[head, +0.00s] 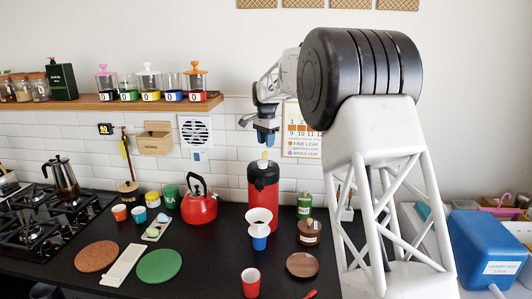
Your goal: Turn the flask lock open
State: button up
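The red flask (263,204) stands upright on the dark counter near the back wall, with a black top (263,173). A small pale yellow piece (264,156) sticks up from the top; I cannot tell whether it is the lock. My gripper (266,141) points down just above the flask, with a small gap between it and the pale piece. The fingers are too small to show whether they are open or shut. Nothing is seen held in them.
A white dripper (259,217) on a blue cup (259,240) stands in front of the flask. A shelf (130,102) with canisters is at upper left.

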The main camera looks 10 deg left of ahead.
aim_at(266, 152)
jog(key=shift+f, duration=2.5)
grip_shut()
